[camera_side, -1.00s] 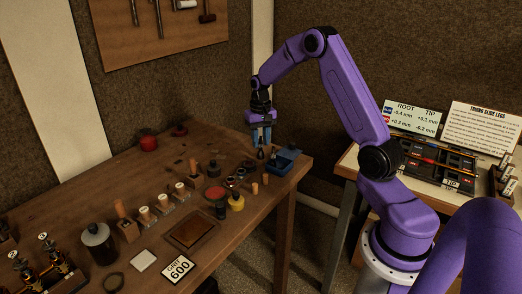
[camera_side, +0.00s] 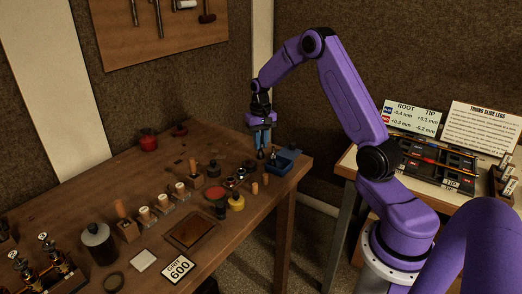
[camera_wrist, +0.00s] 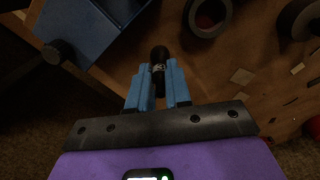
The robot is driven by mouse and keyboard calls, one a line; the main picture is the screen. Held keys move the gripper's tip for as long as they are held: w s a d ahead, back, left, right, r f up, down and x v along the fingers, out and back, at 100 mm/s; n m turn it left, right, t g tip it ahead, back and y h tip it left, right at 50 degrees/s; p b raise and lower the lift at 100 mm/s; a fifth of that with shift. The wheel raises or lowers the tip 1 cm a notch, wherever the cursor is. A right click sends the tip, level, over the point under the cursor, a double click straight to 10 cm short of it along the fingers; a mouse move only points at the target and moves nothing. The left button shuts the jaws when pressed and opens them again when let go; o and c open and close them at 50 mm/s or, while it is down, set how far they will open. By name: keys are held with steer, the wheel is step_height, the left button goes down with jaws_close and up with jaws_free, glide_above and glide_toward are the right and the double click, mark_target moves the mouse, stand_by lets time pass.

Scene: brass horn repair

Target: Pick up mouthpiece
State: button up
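The mouthpiece appears to be the small dark piece with a paler band between my fingertips, seen in the wrist view (camera_wrist: 158,58). In the side view it is a small dark shape (camera_side: 260,155) at the ends of my fingers, just above or on the bench. My gripper (camera_side: 262,146) has two blue fingers pointing down; in the wrist view its fingertips (camera_wrist: 162,78) lie close on both sides of the piece, apparently closed on it. Its lower end is hard to see, so I cannot tell whether it touches the bench.
A blue block-like fixture (camera_side: 283,163) stands close right of my gripper at the bench corner; it fills the upper left of the wrist view (camera_wrist: 95,25). Dark round parts (camera_side: 214,170) and a yellow jar (camera_side: 236,203) stand nearby. The bench (camera_side: 110,172) has free room toward the back.

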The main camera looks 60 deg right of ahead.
steer(key=shift+r, duration=0.1)
jaws_close()
steer(key=shift+r, duration=3.85)
